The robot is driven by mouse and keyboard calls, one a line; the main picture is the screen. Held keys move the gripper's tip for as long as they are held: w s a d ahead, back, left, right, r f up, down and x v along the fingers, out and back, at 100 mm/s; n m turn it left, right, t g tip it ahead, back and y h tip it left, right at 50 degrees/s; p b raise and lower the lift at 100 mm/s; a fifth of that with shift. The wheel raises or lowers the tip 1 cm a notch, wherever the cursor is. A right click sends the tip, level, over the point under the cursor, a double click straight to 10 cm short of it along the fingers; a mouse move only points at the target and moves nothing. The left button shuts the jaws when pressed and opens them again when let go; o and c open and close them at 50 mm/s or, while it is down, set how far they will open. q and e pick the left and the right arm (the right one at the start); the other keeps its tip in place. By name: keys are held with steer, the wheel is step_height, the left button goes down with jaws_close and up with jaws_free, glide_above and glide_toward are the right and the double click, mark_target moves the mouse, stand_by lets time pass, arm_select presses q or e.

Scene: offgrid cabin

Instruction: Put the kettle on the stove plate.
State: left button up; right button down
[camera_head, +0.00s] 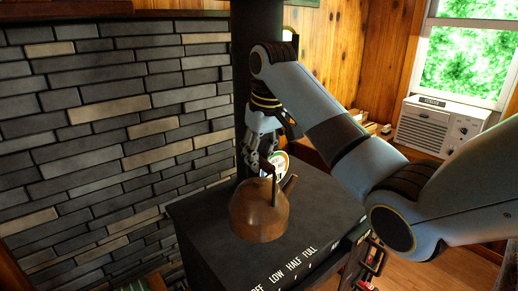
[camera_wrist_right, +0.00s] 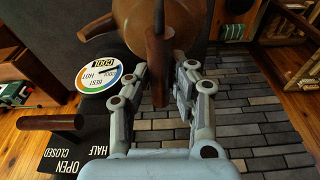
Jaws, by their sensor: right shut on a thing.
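The copper-brown kettle (camera_head: 258,212) appears upright over the left part of the dark stove top (camera_head: 325,200). I cannot tell whether its base touches the surface. My right gripper (camera_head: 262,165) is at the top of the kettle, shut on its dark handle. In the right wrist view the handle (camera_wrist_right: 158,75) stands between the two fingers (camera_wrist_right: 158,95), with the kettle body (camera_wrist_right: 165,18) at the top of the picture. The plate under the kettle is hidden. My left gripper is not in view.
A round dial (camera_head: 279,163) is behind the kettle near the dark stovepipe (camera_head: 250,40). A grey brick wall (camera_head: 110,120) stands at the left. Heat labels (camera_head: 290,265) run along the stove's front edge. The stove top right of the kettle is bare.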

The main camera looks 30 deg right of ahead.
mark_target(260, 184)
steer(key=shift+f+b, duration=0.4)
steer(key=shift+f, duration=1.55)
steer(key=shift+f+b, duration=0.55)
steer(key=shift+f, duration=2.15)
steer(key=shift+p, duration=1.1)
steer(key=shift+f, duration=0.55)
stand_by(1.0)
steer(key=c, duration=1.1)
jaws_free()
steer(key=shift+o, duration=0.9)
steer(key=shift+s+f, duration=0.1)
steer(key=shift+f, duration=0.05)
steer(key=o, duration=0.4)
